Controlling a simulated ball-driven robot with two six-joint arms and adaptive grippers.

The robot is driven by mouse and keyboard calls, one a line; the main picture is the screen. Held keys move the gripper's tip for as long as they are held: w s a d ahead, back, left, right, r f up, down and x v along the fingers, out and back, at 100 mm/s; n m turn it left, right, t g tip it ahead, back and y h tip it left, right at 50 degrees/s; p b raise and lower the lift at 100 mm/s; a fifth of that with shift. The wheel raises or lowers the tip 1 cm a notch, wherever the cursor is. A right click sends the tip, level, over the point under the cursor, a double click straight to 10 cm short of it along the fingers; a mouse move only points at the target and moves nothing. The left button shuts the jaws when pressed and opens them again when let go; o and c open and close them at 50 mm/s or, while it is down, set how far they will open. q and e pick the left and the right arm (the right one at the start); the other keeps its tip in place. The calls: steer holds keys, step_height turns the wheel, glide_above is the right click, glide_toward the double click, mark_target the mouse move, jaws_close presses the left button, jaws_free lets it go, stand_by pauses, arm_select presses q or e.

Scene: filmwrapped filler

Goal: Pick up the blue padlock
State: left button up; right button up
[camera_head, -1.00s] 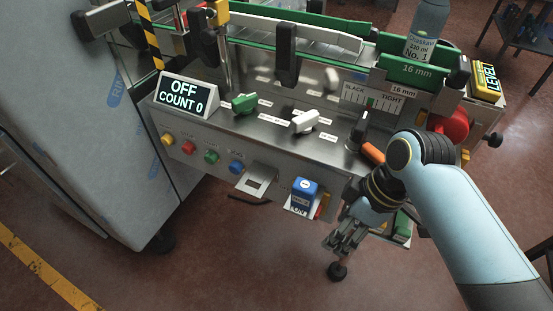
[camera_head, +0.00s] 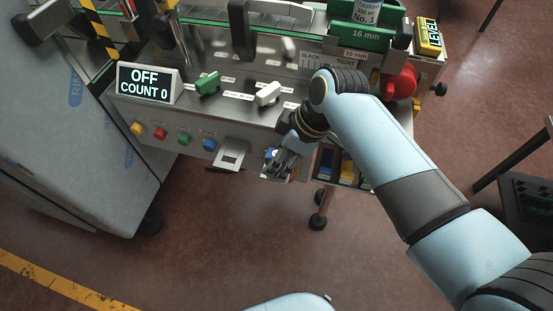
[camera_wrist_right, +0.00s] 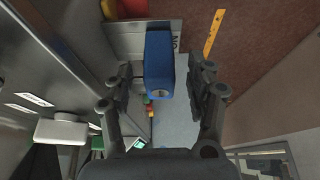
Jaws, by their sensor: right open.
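The blue padlock (camera_wrist_right: 159,65) is in the right wrist view, its body standing between the two fingers of my open right gripper (camera_wrist_right: 160,88), with a gap visible on each side. In the head view a bit of the padlock's blue (camera_head: 270,153) shows at the front face of the machine. My right gripper (camera_head: 281,165) covers most of it there. How the padlock is fastened or supported is hidden. My left gripper is out of view.
The machine panel carries several coloured buttons (camera_head: 184,139), a green knob (camera_head: 207,84), a white knob (camera_head: 268,94) and an OFF display (camera_head: 148,84). A metal bracket (camera_head: 231,155) juts out left of the gripper. A tray of coloured items (camera_head: 347,172) sits to the right. Floor is clear in front.

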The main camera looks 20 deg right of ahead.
steer(key=shift+x, duration=1.1)
jaws_close()
steer(key=shift+r, duration=0.1)
